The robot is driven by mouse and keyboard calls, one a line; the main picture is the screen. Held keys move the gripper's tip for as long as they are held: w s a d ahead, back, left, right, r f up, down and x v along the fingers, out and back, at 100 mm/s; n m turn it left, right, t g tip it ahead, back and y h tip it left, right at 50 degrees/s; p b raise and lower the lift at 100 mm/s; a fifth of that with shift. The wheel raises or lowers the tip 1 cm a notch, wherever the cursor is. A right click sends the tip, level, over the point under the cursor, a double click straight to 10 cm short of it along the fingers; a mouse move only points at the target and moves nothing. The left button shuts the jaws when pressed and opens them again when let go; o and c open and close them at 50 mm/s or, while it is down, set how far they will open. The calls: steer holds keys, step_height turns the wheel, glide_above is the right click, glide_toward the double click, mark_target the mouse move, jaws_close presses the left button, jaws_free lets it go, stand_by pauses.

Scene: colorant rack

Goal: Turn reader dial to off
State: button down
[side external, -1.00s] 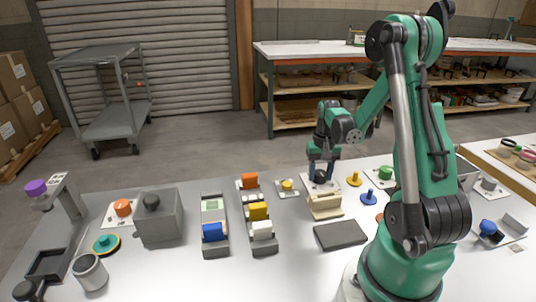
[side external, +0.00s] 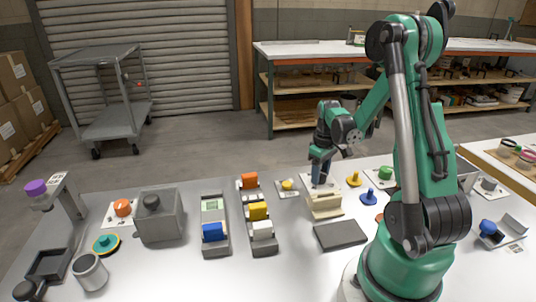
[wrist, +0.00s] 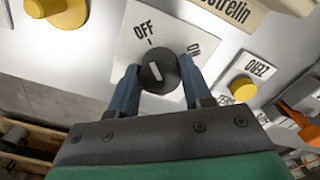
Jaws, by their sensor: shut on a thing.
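The reader dial (wrist: 158,72) is a round black knob with a white pointer line, on a white plate (wrist: 128,48) marked OFF and ON. In the wrist view its pointer is tilted slightly left of straight up, toward the tick under OFF. My gripper (wrist: 158,82) is shut on the dial, with a blue finger on each side of the knob. In the side external view, my gripper (side external: 318,182) reaches down behind a beige block (side external: 324,206), and the dial is hidden there.
A yellow ZERO button (wrist: 243,90) sits right of the dial plate in the wrist view. A yellow peg (side external: 354,179) and a blue peg (side external: 369,197) stand close to my gripper. A dark flat pad (side external: 341,235) lies in front of the beige block.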

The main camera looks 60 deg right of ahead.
stand_by(0.4)
steer(key=shift+c, duration=1.8)
jaws_free()
steer(key=shift+r, duration=2.8)
steer(key=w+a+r+t, duration=0.1)
steer(key=a+r+t, duration=0.1)
steer(key=a, duration=0.6)
steer(key=w+a+r+n+t, duration=0.1)
steer(key=w+a+r+t, duration=0.1)
steer(key=a, duration=0.6)
steer(key=w+a+r+n+t, duration=0.1)
steer(key=a+r+t, duration=0.2)
steer(key=a, duration=0.5)
steer(key=shift+w+r, duration=0.25)
